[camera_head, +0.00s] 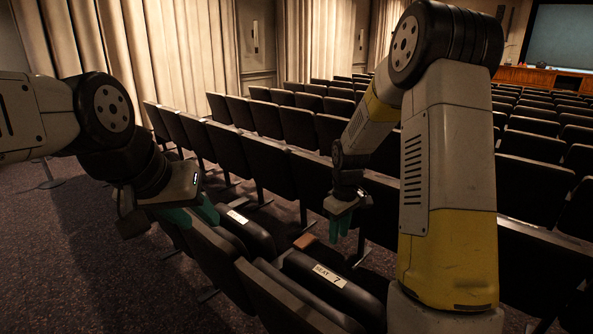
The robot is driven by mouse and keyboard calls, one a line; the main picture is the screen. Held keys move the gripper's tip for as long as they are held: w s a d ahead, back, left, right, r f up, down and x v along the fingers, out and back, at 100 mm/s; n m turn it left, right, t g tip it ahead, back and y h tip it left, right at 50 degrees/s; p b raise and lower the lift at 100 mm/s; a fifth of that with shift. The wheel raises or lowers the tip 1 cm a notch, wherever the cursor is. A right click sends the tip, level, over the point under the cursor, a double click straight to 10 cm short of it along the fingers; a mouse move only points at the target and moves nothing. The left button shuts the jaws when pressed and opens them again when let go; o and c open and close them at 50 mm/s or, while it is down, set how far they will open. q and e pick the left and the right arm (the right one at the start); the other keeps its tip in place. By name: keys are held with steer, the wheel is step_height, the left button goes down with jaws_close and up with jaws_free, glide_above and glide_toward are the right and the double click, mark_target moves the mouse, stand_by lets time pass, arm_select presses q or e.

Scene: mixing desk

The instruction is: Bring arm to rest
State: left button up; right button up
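My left arm comes in from the left edge, and its gripper (192,216) with green fingers hangs over the near row of seats. Its two fingers show apart, with nothing seen between them. My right arm rises large at the right, bends at the elbow and reaches forward and down to the left. The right gripper (341,226), also with green fingers, points down above the seat row, beside a small brown object (305,241). Its fingers overlap in this view, so their gap cannot be told. No object shows in it.
A dark folding seat with a "SEAT 7" label (330,276) is in front, and another labelled seat (238,217) stands left of it. Rows of dark seats (285,125) fill the hall. Curtains (185,50) hang behind.

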steer(key=s+r+m+t+y, duration=0.1)
steer(key=s+r+m, duration=0.1)
steer(key=s+r, duration=0.45)
steer(key=s+r+m+t, duration=0.2)
steer(key=s+r, duration=0.2)
steer(key=r, duration=0.6)
steer(key=s+a+r+m+t, duration=0.1)
steer(key=s+r, duration=0.2)
steer(key=s, duration=0.3)
steer(key=s+r+m+t+y, duration=0.1)
steer(key=s+r+m, duration=0.1)
steer(key=s, duration=0.4)
steer(key=shift+s+a+r, duration=0.2)
steer(key=shift+a+r, duration=0.15)
steer(key=shift+r, duration=0.1)
